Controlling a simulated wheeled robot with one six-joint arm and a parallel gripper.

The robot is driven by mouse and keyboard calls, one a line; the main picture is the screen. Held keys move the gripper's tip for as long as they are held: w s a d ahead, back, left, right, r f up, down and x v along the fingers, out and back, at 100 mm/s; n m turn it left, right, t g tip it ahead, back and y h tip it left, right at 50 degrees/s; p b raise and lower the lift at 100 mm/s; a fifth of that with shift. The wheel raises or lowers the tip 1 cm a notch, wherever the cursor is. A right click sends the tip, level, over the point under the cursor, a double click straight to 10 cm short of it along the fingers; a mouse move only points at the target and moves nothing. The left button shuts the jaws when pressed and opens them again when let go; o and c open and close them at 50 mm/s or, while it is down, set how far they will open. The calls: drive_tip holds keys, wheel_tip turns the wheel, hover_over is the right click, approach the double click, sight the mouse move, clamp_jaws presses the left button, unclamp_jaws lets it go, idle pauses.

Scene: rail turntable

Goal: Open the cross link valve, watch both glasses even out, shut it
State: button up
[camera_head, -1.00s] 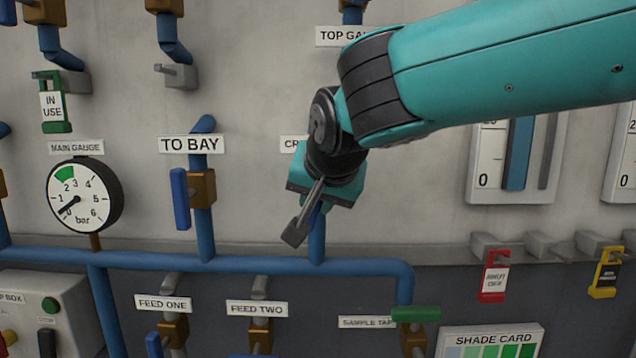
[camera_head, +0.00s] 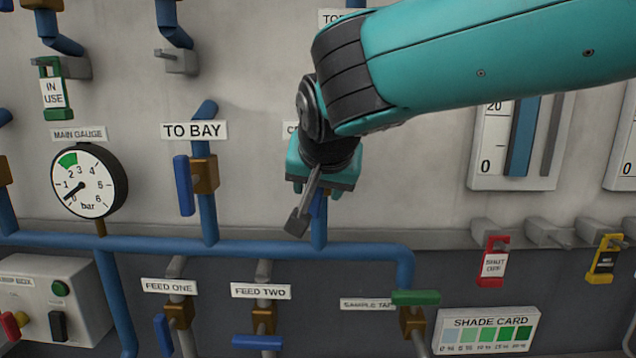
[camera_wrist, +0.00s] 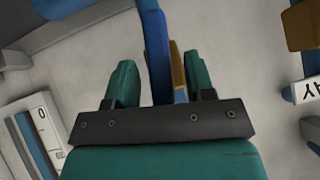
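The cross link valve sits on a blue pipe (camera_head: 319,233) behind my gripper (camera_head: 320,192); its label (camera_head: 289,128) is mostly covered by my arm. In the wrist view my gripper (camera_wrist: 160,85) has its two teal fingers spread apart. One glass (camera_head: 521,140) shows a blue column beside a scale; a second glass (camera_head: 622,150) is cut off at the right edge. Their levels' tops are not visible.
The TO BAY valve (camera_head: 204,174) with its upright blue handle is left of my gripper. The main gauge (camera_head: 88,182) is farther left. Feed valves (camera_head: 178,314) and the sample tap (camera_head: 412,318) are below. Red (camera_head: 492,262) and yellow (camera_head: 604,260) tags hang at right.

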drive_tip(key=b+v, duration=0.2)
drive_tip(key=v, duration=1.5)
drive_tip(key=shift+r+b, duration=0.2)
drive_tip(key=shift+b, duration=0.15)
drive_tip(key=shift+s, duration=0.1)
drive_tip(key=d+f+n+g+b, duration=0.25)
drive_tip(key=d+f, duration=0.25)
drive_tip(key=f, duration=0.4)
drive_tip(key=d+f+n+g+b, duration=0.1)
drive_tip(key=d+f+n+b, duration=0.25)
drive_tip(key=f, duration=0.65)
drive_tip(key=s+d+f+n+g+y+b, duration=0.1)
drive_tip(key=s+d+f+g, duration=0.1)
drive_tip(key=s+f, duration=0.5)
drive_tip(key=s+d+f+n+g+y+b, duration=0.1)
drive_tip(key=s+d+f+g+y, duration=0.1)
drive_tip(key=s+f, duration=0.6)
drive_tip(key=shift+d+f+g, duration=0.25)
drive_tip(key=shift+d+g, duration=0.05)
drive_tip(key=shift+g, duration=0.55)
idle(1.6)
